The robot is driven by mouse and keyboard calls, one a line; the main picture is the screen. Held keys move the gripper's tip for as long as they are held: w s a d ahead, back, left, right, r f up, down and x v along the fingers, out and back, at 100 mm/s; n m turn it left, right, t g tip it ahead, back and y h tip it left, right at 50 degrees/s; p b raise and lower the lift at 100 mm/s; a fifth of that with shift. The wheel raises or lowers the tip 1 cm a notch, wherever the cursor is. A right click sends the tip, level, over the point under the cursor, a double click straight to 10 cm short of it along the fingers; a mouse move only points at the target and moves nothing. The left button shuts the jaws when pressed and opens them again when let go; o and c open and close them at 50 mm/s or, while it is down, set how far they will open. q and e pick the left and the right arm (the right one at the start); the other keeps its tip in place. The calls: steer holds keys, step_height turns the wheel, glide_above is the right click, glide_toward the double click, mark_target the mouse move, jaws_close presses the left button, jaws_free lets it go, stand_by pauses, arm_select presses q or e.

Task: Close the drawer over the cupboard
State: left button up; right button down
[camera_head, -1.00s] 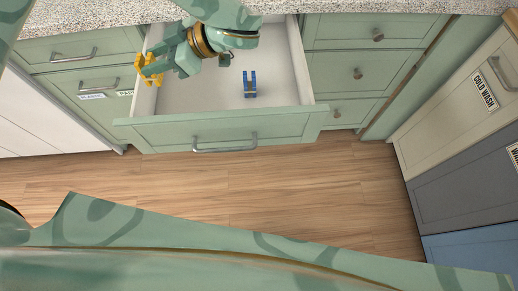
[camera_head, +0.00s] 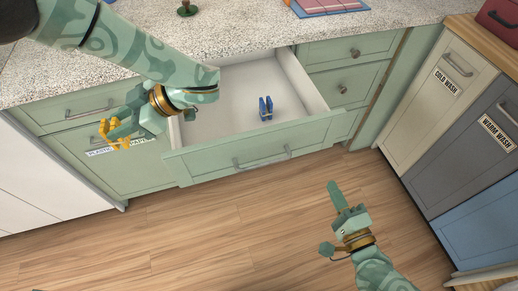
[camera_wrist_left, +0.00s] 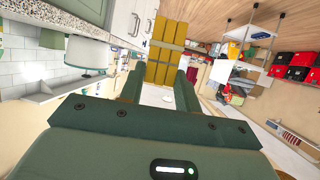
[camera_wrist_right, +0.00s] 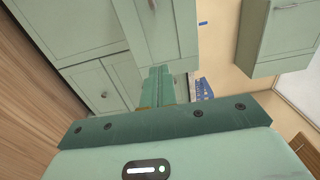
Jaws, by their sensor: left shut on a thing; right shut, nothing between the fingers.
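The pale green drawer (camera_head: 262,160) under the speckled counter stands open, with its bar handle on the front. A small blue object (camera_head: 266,109) stands inside it. My left gripper (camera_head: 116,129) is left of the drawer, in front of the lower cabinet fronts, shut on a yellow ribbed object (camera_head: 106,136). In the left wrist view that object (camera_wrist_left: 166,50) fills the space between the fingers. My right gripper (camera_head: 337,196) is in front of the drawer, apart from it, shut and empty. Its closed fingers also show in the right wrist view (camera_wrist_right: 157,86).
The counter (camera_head: 240,40) runs above the drawer, with a book-like item (camera_head: 330,6) at its back. Smaller closed drawers (camera_head: 345,83) lie to the right. Labelled laundry fronts (camera_head: 436,105) stand further right. The wood floor (camera_head: 220,235) in front is clear.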

mark_target(308, 140)
steer(key=b+x, duration=0.2)
steer(key=x, duration=1)
steer(key=shift+a+f, duration=0.1)
steer(key=shift+a, duration=0.05)
steer(key=shift+w+a, duration=0.1)
steer(key=shift+w, duration=0.4)
